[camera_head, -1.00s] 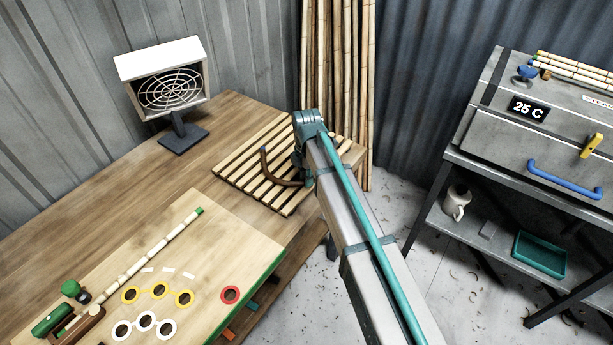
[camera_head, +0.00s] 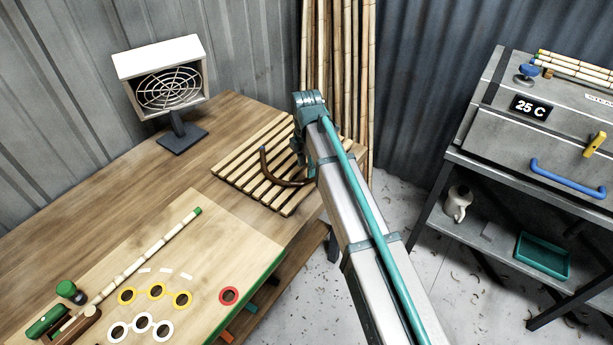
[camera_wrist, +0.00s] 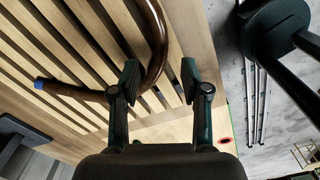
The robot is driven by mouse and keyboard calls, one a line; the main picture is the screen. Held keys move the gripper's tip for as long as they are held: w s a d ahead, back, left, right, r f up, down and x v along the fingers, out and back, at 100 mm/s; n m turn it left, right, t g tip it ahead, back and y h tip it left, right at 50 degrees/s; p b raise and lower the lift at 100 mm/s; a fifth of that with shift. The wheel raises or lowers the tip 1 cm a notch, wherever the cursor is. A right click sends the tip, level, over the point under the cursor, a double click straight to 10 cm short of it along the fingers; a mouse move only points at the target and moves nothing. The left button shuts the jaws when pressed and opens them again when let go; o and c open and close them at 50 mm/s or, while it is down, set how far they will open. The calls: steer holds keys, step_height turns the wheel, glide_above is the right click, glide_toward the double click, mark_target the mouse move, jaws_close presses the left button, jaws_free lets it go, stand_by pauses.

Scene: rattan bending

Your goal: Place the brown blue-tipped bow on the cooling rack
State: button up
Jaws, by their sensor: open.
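The brown bow (camera_head: 274,173) lies curved on the slatted wooden cooling rack (camera_head: 243,172), its right end hidden behind my arm in the head view. In the wrist view the bow (camera_wrist: 160,45) shows its blue tip at left and bends upward across the rack slats (camera_wrist: 75,45). My gripper (camera_wrist: 160,78) is open, with its two fingers apart. The bow's bend appears between and beyond the fingertips, and the left finger covers part of it. I see no grip on the bow. In the head view my gripper is mostly hidden behind the arm's end.
A fan heater (camera_head: 170,90) stands at the back of the workbench (camera_head: 110,175). A board (camera_head: 215,245) with a jointed cane and coloured rings lies in front. Bamboo poles (camera_head: 335,70) stand behind the rack. A steam box (camera_head: 545,130) on a metal stand is at right.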

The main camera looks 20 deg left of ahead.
step_height(320, 180, up, 7)
steer(key=b, duration=0.1)
steer(key=shift+b, duration=0.35)
